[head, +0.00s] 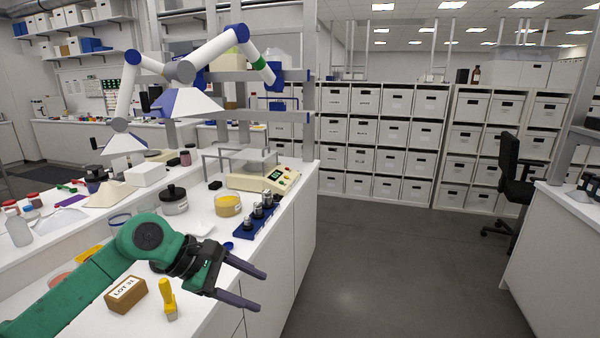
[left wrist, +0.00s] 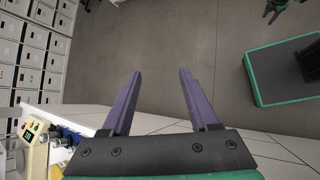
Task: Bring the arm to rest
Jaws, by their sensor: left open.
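My left arm, green, reaches in from the left over the white bench (head: 195,320). My left gripper (head: 260,290) is open and empty, its two dark fingers apart, in the air by the bench's front edge. In the left wrist view the left gripper (left wrist: 160,75) shows both purple-grey fingers spread, with only bare floor between and beyond them. A small dark gripper (left wrist: 274,11), which looks like my right one, is at the top right edge of that view, too small and cut off to read. The head view does not show it.
On the bench near my arm are a brown LOT block (head: 126,295), a yellow-handled tool (head: 168,298), a yellow-filled jar (head: 228,205), a dark-lidded jar (head: 173,201), a blue rack (head: 250,228) and a cream device (head: 262,181).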

